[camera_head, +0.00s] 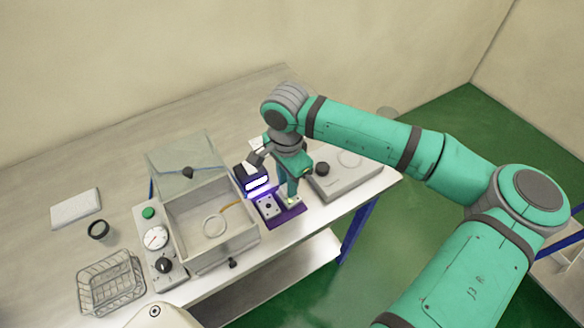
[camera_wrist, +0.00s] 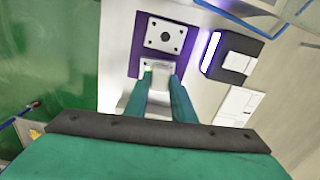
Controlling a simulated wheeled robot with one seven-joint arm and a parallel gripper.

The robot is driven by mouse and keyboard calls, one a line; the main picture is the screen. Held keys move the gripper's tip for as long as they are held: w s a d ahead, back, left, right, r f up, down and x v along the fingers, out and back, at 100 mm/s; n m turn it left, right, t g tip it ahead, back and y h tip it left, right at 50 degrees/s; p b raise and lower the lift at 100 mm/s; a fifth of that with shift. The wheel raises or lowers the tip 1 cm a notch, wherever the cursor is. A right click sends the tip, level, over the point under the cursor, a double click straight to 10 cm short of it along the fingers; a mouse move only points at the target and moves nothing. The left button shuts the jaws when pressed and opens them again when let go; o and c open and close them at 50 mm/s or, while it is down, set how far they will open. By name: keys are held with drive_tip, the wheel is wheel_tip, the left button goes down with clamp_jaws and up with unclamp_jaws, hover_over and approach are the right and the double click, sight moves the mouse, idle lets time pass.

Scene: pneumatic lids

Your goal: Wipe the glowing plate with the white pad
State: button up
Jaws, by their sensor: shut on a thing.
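My gripper (camera_wrist: 163,76) is shut on the white pad (camera_wrist: 160,98), which shows as a pale block between the two green fingers in the wrist view. In the head view my gripper (camera_head: 289,198) points down over the right part of a purple mat (camera_wrist: 136,58). Under the fingertips is a pale plate (camera_wrist: 164,64), mostly hidden. A small yellow-green glow (camera_wrist: 147,72) shows at its left edge. I cannot tell whether the pad touches the plate. A second plate (camera_head: 267,206) with dark dots lies beside it on the mat; it also shows in the wrist view (camera_wrist: 165,35).
A dark lamp (camera_head: 252,177) with a lit violet strip stands close behind the mat. A clear-lidded box (camera_head: 232,247), control panel (camera_head: 151,216), wire basket (camera_head: 110,285) and black cup (camera_head: 98,230) are to the left. A grey slab with a black knob (camera_head: 322,169) is to the right.

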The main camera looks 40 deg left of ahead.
drive_tip(key=shift+s+d, duration=0.35)
drive_tip(key=shift+d, duration=0.55)
drive_tip(key=shift+a, duration=0.15)
drive_tip(key=shift+w+a, duration=0.2)
drive_tip(key=shift+a, duration=0.35)
drive_tip(key=shift+w+a, duration=0.15)
drive_tip(key=shift+a, duration=0.45)
drive_tip(key=shift+s+d, duration=0.2)
drive_tip(key=shift+d, duration=0.45)
drive_tip(key=shift+s+d, duration=0.15)
drive_tip(key=shift+d, duration=0.5)
drive_tip(key=shift+r, duration=0.15)
wheel_tip(320, 180, up, 8)
